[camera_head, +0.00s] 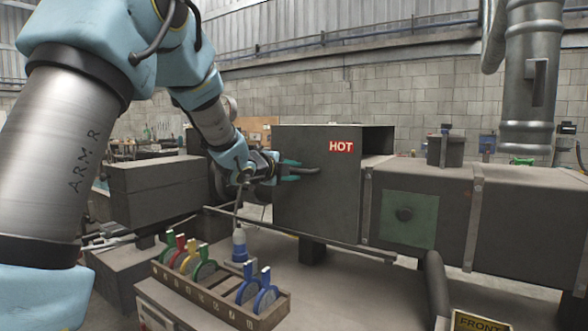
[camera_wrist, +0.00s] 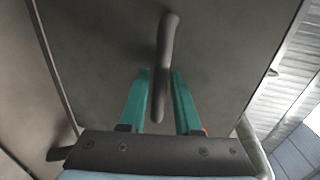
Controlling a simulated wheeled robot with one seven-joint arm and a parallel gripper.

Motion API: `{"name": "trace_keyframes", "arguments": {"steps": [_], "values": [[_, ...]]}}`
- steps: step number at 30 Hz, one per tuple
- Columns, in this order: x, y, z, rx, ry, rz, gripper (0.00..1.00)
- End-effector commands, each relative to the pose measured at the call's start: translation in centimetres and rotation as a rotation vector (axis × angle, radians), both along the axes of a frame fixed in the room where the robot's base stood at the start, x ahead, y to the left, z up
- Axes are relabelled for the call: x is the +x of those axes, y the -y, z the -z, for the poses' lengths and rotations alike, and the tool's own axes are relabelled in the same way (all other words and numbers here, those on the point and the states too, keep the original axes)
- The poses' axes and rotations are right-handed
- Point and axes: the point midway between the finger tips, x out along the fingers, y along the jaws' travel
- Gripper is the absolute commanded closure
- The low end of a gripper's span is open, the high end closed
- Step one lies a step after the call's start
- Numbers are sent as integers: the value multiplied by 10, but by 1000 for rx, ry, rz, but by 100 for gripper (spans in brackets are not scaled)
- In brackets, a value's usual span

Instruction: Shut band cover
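The band cover appears to be the dark grey panel (camera_head: 318,205) with a red HOT label (camera_head: 341,146) in the head view. A dark gap shows behind its upper right edge, so it looks to stand away from the duct there. Its bar handle (camera_head: 308,171) sticks out on the front face. In the wrist view the handle (camera_wrist: 165,50) runs between the teal fingers of my gripper (camera_wrist: 160,85), with the cover face (camera_wrist: 225,50) behind. My gripper (camera_head: 288,172) is open around the handle, with narrow gaps visible on both sides. Contact with the cover is unclear.
A long dark duct (camera_head: 510,215) with a green square plate (camera_head: 408,218) runs right of the cover. A dark box (camera_head: 155,190) stands left.

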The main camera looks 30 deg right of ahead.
Motion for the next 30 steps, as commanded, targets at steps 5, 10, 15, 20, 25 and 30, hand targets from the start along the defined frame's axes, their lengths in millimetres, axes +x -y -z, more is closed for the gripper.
{"name": "trace_keyframes", "arguments": {"steps": [5,10,15,20,25,30], "values": [[1,2,0,-1,0,0,68],[1,2,0,0,0,0,75],[1,1,0,0,0,0,94],[1,1,0,0,0,0,100],[1,1,1,0,0,0,100],[1,1,1,0,0,0,100]]}}
